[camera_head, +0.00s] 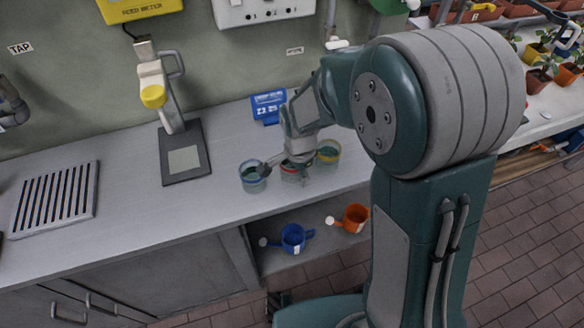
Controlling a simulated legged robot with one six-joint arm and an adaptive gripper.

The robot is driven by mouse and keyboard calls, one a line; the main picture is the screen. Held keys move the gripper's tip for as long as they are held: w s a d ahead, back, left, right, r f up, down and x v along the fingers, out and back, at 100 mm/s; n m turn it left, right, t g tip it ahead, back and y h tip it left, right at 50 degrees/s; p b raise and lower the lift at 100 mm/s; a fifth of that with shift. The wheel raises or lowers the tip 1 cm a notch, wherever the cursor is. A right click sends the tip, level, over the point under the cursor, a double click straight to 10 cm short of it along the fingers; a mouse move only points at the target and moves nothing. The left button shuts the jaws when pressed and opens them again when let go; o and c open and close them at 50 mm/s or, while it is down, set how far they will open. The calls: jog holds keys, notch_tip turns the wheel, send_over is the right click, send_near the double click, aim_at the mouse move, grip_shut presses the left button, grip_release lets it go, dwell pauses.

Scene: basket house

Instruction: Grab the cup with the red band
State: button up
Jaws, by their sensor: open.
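Three clear cups stand in a row on the grey counter (120,222). The cup with the red band (290,172) is in the middle, largely hidden by my gripper. The cup with a blue band (253,181) is to its left, and the cup with a yellow band (329,153) is to its right. My gripper (286,173) is open and points down at the red-banded cup, with its fingers spread to either side of it in the picture. The left finger overlaps the edge of the blue-banded cup. I cannot tell whether the fingers touch any cup.
A blue sign (268,106) stands behind the cups. A dispenser (153,92) with a yellow knob stands over a dark plate (184,160) at left, beside a slotted tray (56,196). Blue (293,239) and orange (355,218) watering cans sit on the shelf below.

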aim_at(297, 182)
jog(key=shift+a+f, duration=0.2)
jog(key=shift+a, duration=0.05)
jog(key=shift+d, duration=0.35)
grip_shut()
jog(key=shift+a, duration=0.2)
jog(key=shift+r, duration=0.6)
notch_tip(297, 182, up, 2)
jog(key=shift+r, duration=0.25)
jog(key=s+a+r, duration=0.8)
jog(key=a+r, duration=0.1)
jog(key=a, duration=0.2)
jog(key=shift+a+r, duration=0.2)
jog(key=shift+a, duration=0.05)
